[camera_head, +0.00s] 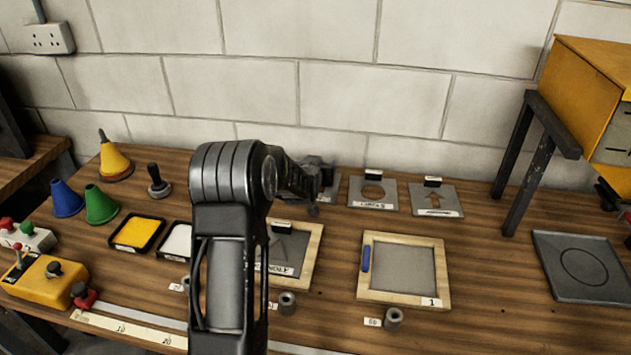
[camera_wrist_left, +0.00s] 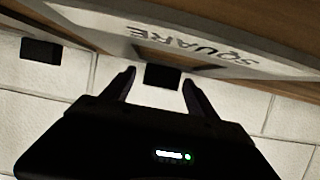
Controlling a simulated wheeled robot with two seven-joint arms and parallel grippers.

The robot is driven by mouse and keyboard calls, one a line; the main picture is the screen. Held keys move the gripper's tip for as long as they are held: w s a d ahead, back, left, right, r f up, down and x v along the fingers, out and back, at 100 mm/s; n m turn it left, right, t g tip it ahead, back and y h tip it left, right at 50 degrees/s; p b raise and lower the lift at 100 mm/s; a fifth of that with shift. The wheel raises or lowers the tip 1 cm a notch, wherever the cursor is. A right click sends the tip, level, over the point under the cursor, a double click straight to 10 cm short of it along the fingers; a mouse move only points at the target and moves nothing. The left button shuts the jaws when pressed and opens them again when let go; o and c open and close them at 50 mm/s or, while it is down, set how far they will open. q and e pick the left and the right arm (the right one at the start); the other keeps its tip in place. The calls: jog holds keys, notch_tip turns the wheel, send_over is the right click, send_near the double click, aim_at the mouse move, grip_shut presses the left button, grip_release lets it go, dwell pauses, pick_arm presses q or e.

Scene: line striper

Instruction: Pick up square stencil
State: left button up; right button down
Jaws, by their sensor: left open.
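The square stencil is a pale plate with the word SQUARE (camera_wrist_left: 190,45) on its edge, seen upside down across the top of the left wrist view. Its black block handle (camera_wrist_left: 161,77) appears between my left fingertips, with gaps to both. My left gripper (camera_wrist_left: 158,79) is open and empty. In the head view the left gripper (camera_head: 316,185) is at the back of the bench near the wall and covers most of the square stencil; only a sliver (camera_head: 332,193) shows beside it. My right gripper is in neither view.
A circle stencil (camera_head: 354,198) and an arrow stencil (camera_head: 452,206) lie to the right along the wall. Wooden-framed screens (camera_head: 442,272) lie in front. A yellow machine (camera_head: 580,85) on dark legs stands at right. Cones (camera_head: 101,207) and paint trays (camera_head: 118,243) stand left.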

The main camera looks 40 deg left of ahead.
pick_arm(q)
jog(key=shift+c, duration=0.5)
grip_shut()
dwell(0.4)
